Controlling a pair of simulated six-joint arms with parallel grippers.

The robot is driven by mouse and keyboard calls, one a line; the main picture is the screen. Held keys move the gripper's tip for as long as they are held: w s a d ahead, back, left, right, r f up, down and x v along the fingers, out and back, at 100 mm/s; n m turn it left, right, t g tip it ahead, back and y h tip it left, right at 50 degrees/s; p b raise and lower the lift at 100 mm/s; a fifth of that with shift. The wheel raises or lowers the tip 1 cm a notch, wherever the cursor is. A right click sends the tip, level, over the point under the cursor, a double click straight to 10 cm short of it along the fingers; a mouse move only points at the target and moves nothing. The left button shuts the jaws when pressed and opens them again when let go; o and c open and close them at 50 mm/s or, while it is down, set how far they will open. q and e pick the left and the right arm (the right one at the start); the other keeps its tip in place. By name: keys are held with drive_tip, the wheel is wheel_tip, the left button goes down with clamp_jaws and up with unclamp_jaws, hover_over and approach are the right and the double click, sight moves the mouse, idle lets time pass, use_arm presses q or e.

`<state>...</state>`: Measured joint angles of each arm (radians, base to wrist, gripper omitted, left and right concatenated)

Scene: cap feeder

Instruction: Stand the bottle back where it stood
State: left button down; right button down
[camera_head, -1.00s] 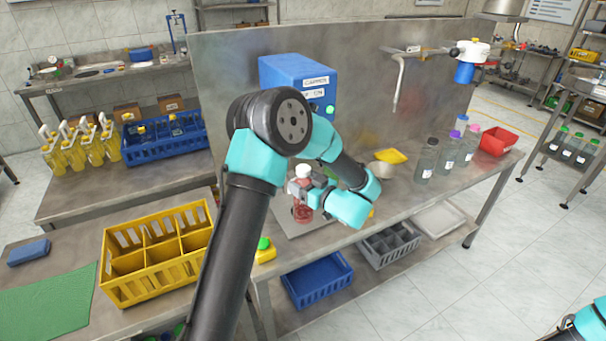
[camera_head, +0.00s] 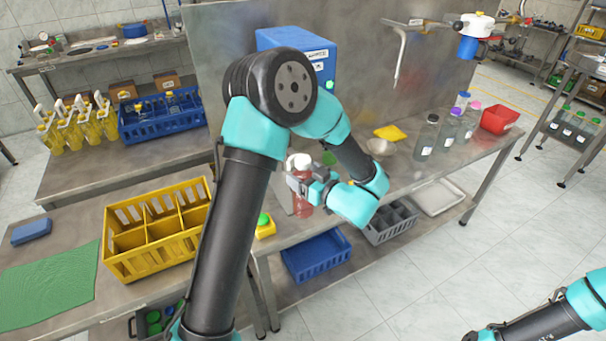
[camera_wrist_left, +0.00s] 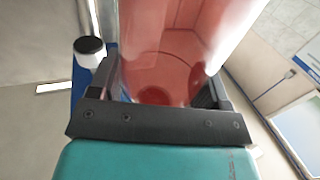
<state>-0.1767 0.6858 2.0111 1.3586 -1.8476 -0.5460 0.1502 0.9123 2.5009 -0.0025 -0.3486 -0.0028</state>
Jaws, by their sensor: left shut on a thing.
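The bottle (camera_head: 303,204) has red contents and a white cap (camera_head: 300,161). It is upright near the front edge of the steel bench (camera_head: 404,178). My left gripper (camera_head: 303,181) is shut around its body. In the left wrist view, the red bottle (camera_wrist_left: 180,45) fills the space between the fingers. I cannot tell whether its base touches the bench. My left arm hides part of the bench around it.
The blue capper box (camera_head: 290,50) stands behind. A yellow button box (camera_head: 264,226) is left of the bottle. Several grey bottles (camera_head: 427,138) and a red bin (camera_head: 499,119) stand at right. A yellow crate (camera_head: 118,262) is at left; a blue crate (camera_head: 316,257) is below.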

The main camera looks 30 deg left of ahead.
use_arm(q)
drive_tip(key=w+a+r+t, duration=0.1)
drive_tip(key=a+r, duration=0.1)
drive_tip(key=a, duration=1.2)
drive_tip(key=w+a+r+m, duration=0.1)
drive_tip(key=a, duration=1.2)
drive_tip(key=shift+w+a+r+t+h, duration=0.3)
drive_tip(key=shift+w+a+r+t, duration=0.05)
drive_tip(key=shift+w+r+t, duration=0.05)
wheel_tip(320, 180, down, 6)
drive_tip(key=shift+f, duration=0.15)
drive_tip(key=shift+f, duration=1.9)
